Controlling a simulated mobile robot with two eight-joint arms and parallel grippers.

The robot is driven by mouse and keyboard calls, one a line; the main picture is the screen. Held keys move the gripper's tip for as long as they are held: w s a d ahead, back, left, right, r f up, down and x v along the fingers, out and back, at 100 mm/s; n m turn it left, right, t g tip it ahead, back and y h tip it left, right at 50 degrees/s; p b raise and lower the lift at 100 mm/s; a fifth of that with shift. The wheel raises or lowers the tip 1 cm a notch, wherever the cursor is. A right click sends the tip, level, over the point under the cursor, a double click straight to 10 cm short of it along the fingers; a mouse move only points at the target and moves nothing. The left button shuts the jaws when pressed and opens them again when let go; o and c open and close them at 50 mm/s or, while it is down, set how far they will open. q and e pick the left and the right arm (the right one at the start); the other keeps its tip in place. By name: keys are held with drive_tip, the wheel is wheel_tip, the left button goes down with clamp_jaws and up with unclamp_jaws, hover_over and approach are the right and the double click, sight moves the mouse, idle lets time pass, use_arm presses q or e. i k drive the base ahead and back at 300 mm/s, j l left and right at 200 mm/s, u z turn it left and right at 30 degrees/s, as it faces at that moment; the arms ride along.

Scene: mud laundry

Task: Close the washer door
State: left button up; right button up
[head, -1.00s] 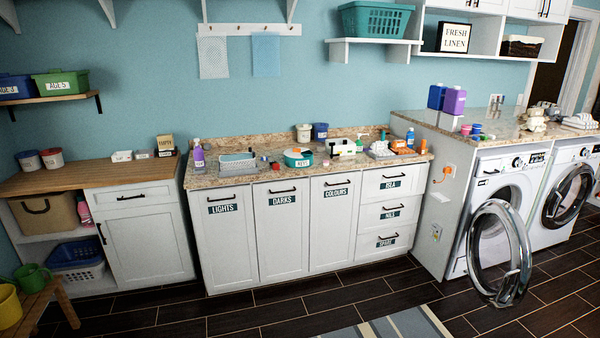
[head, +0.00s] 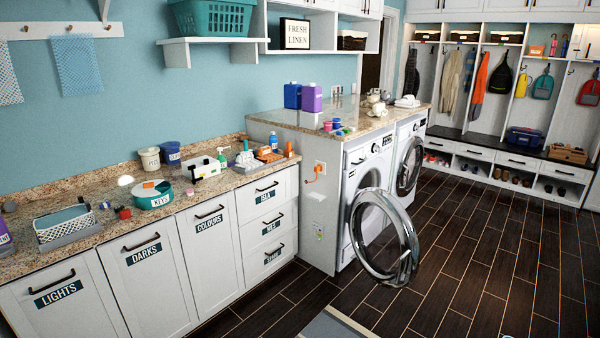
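The washer (head: 352,225) is the nearer of two white front-loading machines, under the stone counter right of the cabinets. Its round door (head: 411,247), a silver ring with a glass centre, stands wide open, swung out over the floor. The dark drum opening shows partly behind the door. Neither of my grippers shows in the head view.
The second machine (head: 409,168) stands beyond the washer with its door shut. White cabinets (head: 150,280) with labelled fronts run along the left. A striped rug (head: 335,327) lies at the bottom. The dark tiled floor (head: 470,255) right of the door is clear.

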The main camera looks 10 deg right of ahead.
sight(403, 276)
drive_tip(key=i+j+z, duration=0.15)
drive_tip(key=z, duration=0.2)
drive_tip(key=i+j+z, duration=0.5)
drive_tip(key=z, duration=0.15)
drive_tip(key=i+j+z, duration=0.15)
drive_tip(key=i+u, duration=0.1)
drive_tip(key=i, duration=0.35)
drive_tip(key=i+l+u, duration=0.1)
drive_tip(key=i, duration=0.4)
drive_tip(key=i+l+u, duration=0.1)
drive_tip(key=i, duration=0.35)
drive_tip(key=i+l+u, duration=0.1)
drive_tip(key=i, duration=0.35)
drive_tip(key=i+l+u, duration=0.15)
drive_tip(key=i, duration=0.3)
drive_tip(key=l, duration=0.1)
